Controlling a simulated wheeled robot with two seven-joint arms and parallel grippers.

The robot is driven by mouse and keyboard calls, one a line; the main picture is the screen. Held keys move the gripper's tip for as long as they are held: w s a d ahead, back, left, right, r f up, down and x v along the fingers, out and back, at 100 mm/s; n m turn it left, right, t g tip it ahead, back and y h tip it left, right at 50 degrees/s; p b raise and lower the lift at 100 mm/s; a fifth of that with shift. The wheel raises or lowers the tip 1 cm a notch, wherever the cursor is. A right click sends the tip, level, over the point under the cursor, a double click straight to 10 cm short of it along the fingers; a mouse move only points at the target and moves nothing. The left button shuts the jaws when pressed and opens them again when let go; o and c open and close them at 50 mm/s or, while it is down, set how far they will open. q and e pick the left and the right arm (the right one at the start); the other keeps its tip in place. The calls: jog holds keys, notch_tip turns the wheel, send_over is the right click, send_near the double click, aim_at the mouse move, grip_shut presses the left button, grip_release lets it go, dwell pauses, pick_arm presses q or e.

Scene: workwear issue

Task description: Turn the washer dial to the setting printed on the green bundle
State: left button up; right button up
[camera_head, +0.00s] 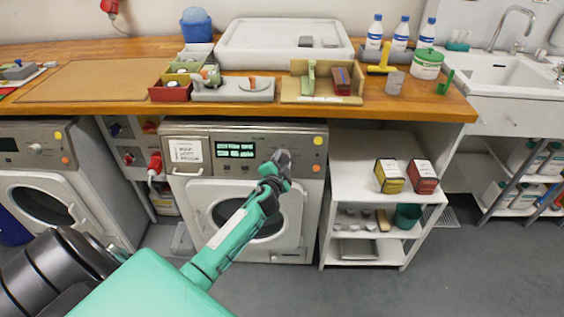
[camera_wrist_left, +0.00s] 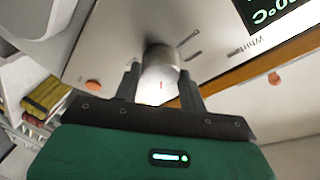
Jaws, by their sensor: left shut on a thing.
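The middle washer (camera_head: 178,222) stands under the wooden counter. Its display (camera_head: 234,150) shows green text too small to read; in the wrist view the display (camera_wrist_left: 272,12) shows part of a "0°C" reading. My left gripper (camera_head: 281,160) is at the right of the washer's control panel and hides the dial in the head view. In the wrist view, my left gripper (camera_wrist_left: 162,88) is shut on the round silver dial (camera_wrist_left: 160,72), a finger on either side. A narrow green item (camera_head: 311,78) stands in a beige holder on the counter; I cannot tell whether it is the green bundle, and no print is readable.
A second washer (camera_head: 40,150) stands at the left. A white shelf trolley (camera_head: 345,185) with a yellow box (camera_head: 389,177) and a red box (camera_head: 422,177) stands right of the middle washer. Trays, bottles and a sink (camera_head: 510,72) line the counter. The grey floor in front is clear.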

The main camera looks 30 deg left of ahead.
pick_arm(q)
jog(key=o, duration=1)
jog(key=shift+c, duration=0.2)
jog(key=v, duration=1.3)
jog(key=shift+s, duration=0.4)
jog(key=shift+d, duration=0.1)
